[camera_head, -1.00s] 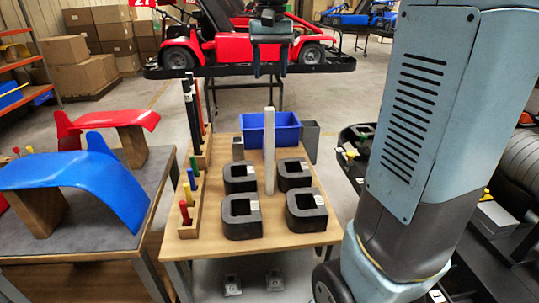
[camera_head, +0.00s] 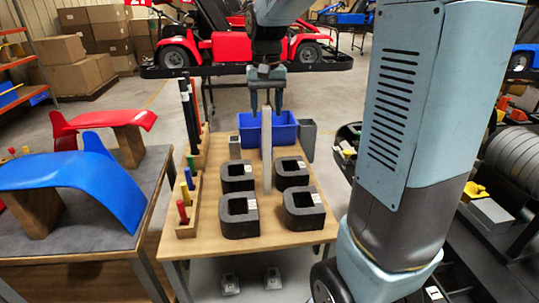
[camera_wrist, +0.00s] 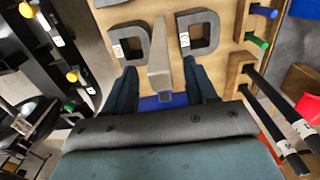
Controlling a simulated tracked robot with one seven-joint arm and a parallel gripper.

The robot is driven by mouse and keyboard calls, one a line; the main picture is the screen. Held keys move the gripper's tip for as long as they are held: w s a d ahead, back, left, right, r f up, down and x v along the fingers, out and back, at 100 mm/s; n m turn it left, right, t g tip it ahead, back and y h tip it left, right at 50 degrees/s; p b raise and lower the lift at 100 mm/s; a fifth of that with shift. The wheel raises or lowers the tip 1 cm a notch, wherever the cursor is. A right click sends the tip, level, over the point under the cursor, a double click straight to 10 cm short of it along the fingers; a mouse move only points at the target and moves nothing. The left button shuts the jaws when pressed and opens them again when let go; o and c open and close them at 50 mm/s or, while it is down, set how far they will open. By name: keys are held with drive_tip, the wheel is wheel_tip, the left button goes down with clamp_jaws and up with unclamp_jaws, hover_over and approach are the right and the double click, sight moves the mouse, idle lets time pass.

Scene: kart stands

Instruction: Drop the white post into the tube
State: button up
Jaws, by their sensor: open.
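The white post (camera_head: 267,150) stands upright on the wooden table (camera_head: 220,242), between the black U-shaped blocks. My gripper (camera_head: 266,106) is open above the table, its two fingers on either side of the post's upper end. In the wrist view the post (camera_wrist: 160,60) shows between my spread fingers (camera_wrist: 162,84), with space on both sides; I see no clear contact. A grey open-topped square tube (camera_head: 307,140) stands at the table's back right, beside the blue bin. A smaller grey square piece (camera_head: 235,147) stands at the back left. I cannot tell for certain which is the tube.
Several black blocks (camera_head: 239,220) surround the post. The blue bin (camera_head: 280,132) is behind it. A wooden rack (camera_head: 188,222) with coloured pegs and tall black rods lines the left edge. A side table holds a blue fender (camera_head: 80,178). A red kart stands behind.

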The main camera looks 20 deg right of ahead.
drive_tip(key=shift+f, duration=1.5)
clamp_jaws()
